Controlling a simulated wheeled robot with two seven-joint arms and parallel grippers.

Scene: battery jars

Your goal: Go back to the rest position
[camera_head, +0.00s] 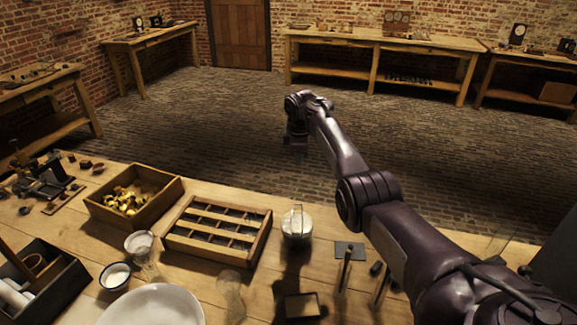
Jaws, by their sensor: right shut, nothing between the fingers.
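My right arm (405,240) comes in from the lower right and reaches forward past the far edge of the workbench (215,192). My right gripper (295,143) is at its far end, above the brick floor and beyond the bench. It points down, shut and empty, and touches nothing that I can see. The fingertips are small and dark here. My left gripper is not in view. A lidded glass jar (297,226) stands on the bench, nearer to me than the right gripper.
A divided wooden tray (264,238) and a wooden box (164,204) of brass pieces stand left of the jar. A white bowl (152,306), glasses and a dark toolbox (62,290) are nearer. The floor beyond is clear.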

